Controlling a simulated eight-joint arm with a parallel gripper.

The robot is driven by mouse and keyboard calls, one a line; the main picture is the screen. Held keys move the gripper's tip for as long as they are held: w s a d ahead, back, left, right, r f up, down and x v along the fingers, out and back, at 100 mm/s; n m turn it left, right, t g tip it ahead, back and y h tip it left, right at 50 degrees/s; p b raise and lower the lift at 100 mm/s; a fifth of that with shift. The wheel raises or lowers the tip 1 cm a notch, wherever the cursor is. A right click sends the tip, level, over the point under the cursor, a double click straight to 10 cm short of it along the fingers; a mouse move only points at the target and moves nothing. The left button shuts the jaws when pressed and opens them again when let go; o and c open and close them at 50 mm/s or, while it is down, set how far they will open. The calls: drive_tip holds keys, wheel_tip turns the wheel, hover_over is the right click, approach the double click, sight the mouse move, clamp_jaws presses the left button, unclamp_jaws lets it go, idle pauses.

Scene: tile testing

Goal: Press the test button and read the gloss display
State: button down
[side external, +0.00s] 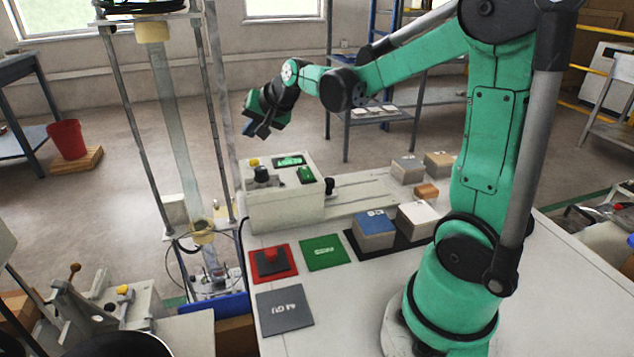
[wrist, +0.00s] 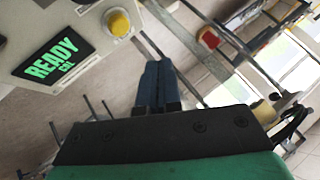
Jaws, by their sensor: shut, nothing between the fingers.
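The gloss meter is a pale box (side external: 285,208) at the back left of the white table. Its display (side external: 289,161) is lit green; in the wrist view the display (wrist: 53,57) reads "READY" with "CAL" below. A yellow round button (side external: 254,162) is on the box left of the display; it also shows in the wrist view (wrist: 119,22). A dark knob (side external: 262,175) and a green piece (side external: 305,175) are on the box. No label marks the test button. My gripper (side external: 248,128) is above the box, apart from it, with its fingers (wrist: 157,82) together and empty.
A blue-topped block (side external: 375,222) and a white-topped block (side external: 418,212) stand on a black mat. Red (side external: 285,277), green (side external: 324,252) and grey (side external: 284,310) pads lie in front of the box. A glass column (side external: 178,120) with metal posts rises left of the box.

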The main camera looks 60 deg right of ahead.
sight(256, 162)
drive_tip(key=shift+f, duration=1.75)
drive_tip(key=shift+f, duration=0.1)
idle(0.6)
drive_tip(key=shift+f, duration=0.3)
drive_tip(key=shift+f, duration=0.45)
idle(0.6)
idle(0.4)
drive_tip(key=shift+r, duration=0.9)
drive_tip(key=shift+r, duration=2.5)
